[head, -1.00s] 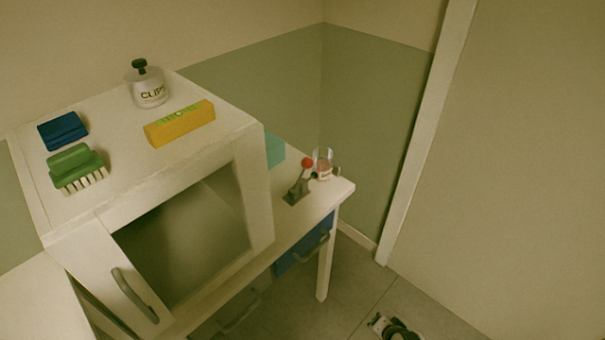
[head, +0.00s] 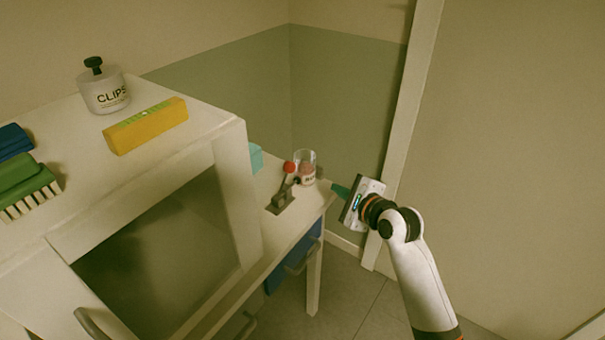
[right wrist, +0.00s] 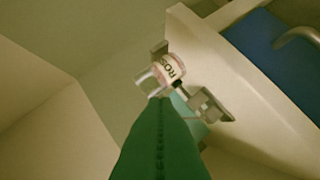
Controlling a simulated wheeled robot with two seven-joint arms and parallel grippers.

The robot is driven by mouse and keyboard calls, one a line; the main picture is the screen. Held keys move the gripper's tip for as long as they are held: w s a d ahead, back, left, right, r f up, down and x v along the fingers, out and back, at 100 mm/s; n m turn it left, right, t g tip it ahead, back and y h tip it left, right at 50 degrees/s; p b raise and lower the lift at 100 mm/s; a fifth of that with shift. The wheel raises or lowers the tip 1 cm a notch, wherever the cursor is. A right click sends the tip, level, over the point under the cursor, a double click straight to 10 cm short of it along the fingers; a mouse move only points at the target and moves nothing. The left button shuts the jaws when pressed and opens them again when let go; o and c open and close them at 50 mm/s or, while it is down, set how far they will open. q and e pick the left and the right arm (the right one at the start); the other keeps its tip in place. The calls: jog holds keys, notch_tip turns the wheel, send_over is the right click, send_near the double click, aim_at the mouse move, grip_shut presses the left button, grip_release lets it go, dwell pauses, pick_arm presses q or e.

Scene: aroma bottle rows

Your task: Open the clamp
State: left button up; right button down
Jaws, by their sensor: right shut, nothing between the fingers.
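The clamp (head: 281,198) is a grey metal base with an upright lever topped by a red ball, near the right end of the white table. A clear glass jar (head: 306,168) with pinkish contents and a dark-lettered label stands just behind it. In the right wrist view the grey clamp (right wrist: 210,104) is beside the lettered jar (right wrist: 171,70). My right gripper (head: 338,190) is shut and empty, its green fingers pointing left toward the jar and clamp, apart from both. The green fingers (right wrist: 160,105) fill the lower middle of the right wrist view. My left gripper is not in view.
A white cabinet (head: 232,170) stands left of the clamp, bearing a yellow box (head: 146,127), a CLIPS jar (head: 104,95) and a green brush (head: 25,185). A teal block (head: 255,157) sits behind the clamp. A door frame (head: 405,130) is at right.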

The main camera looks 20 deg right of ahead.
aim_at(285, 177)
jog(key=shift+w, duration=0.1)
jog(key=x, duration=1)
jog(key=shift+w+a+b, duration=0.15)
jog(key=shift+b, duration=0.15)
jog(key=shift+w+a+r+p, duration=0.1)
jog(key=shift+a+r+p, duration=0.1)
jog(key=shift+a+r, duration=0.25)
jog(key=shift+w+a+r+p, duration=0.1)
jog(key=shift+a+r+p, duration=0.15)
jog(key=shift+a, duration=0.45)
jog(key=shift+a+r, duration=0.2)
jog(key=shift+a, duration=0.3)
